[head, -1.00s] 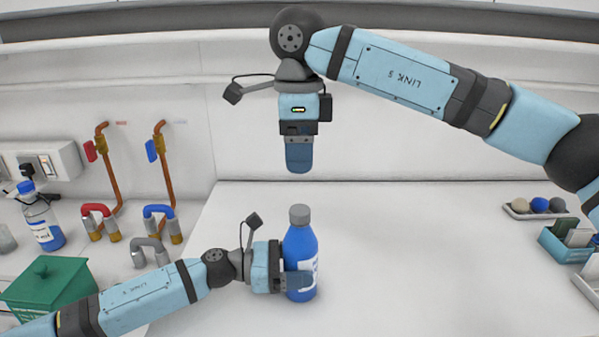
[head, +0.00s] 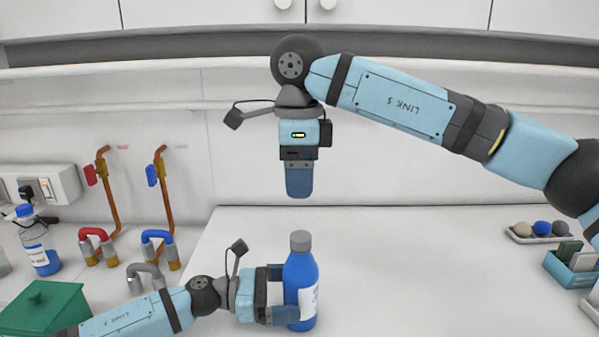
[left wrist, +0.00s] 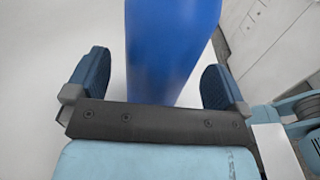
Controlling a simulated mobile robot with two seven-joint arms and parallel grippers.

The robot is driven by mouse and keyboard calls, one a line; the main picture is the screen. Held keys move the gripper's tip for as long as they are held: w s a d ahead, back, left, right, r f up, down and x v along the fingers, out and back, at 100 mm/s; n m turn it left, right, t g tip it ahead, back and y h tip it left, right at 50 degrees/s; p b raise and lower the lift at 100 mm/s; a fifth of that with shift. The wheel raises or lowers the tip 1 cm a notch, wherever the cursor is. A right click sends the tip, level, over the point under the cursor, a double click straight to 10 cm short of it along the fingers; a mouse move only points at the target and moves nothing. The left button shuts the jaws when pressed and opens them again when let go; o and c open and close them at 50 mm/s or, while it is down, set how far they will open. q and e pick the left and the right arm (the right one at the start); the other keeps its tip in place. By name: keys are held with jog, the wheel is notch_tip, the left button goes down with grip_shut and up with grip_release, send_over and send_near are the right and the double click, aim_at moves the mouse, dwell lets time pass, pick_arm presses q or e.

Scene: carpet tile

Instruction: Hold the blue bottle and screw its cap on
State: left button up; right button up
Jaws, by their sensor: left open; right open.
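The blue bottle (head: 301,280) stands upright on the white counter, with a white label on its right side. A grey cap (head: 300,240) sits on its top; I cannot tell how tight it is. My left gripper (head: 290,294) is open at the bottle's left side. In the left wrist view the bottle (left wrist: 170,50) is between its fingers, with a gap on each side. My right gripper (head: 299,195) is open and points down above the cap, apart from it and empty. Its fingers line up in the head view, so one hides the other.
A green lidded box (head: 42,306), a bottle with a blue cap (head: 38,248) and pipes with red and blue taps (head: 158,238) are at the left. A tray of balls (head: 538,231) and a teal holder (head: 573,268) are at the right. The counter between is clear.

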pick_arm(q)
jog(key=a, duration=0.3)
jog(key=a+b, duration=0.1)
jog(key=a, duration=0.3)
jog(key=s+a+b, duration=0.1)
jog(key=a, duration=0.3)
jog(key=shift+a, duration=0.2)
pick_arm(e)
notch_tip(320, 180, down, 3)
jog(key=shift+r, duration=0.15)
jog(key=shift+r, duration=0.1)
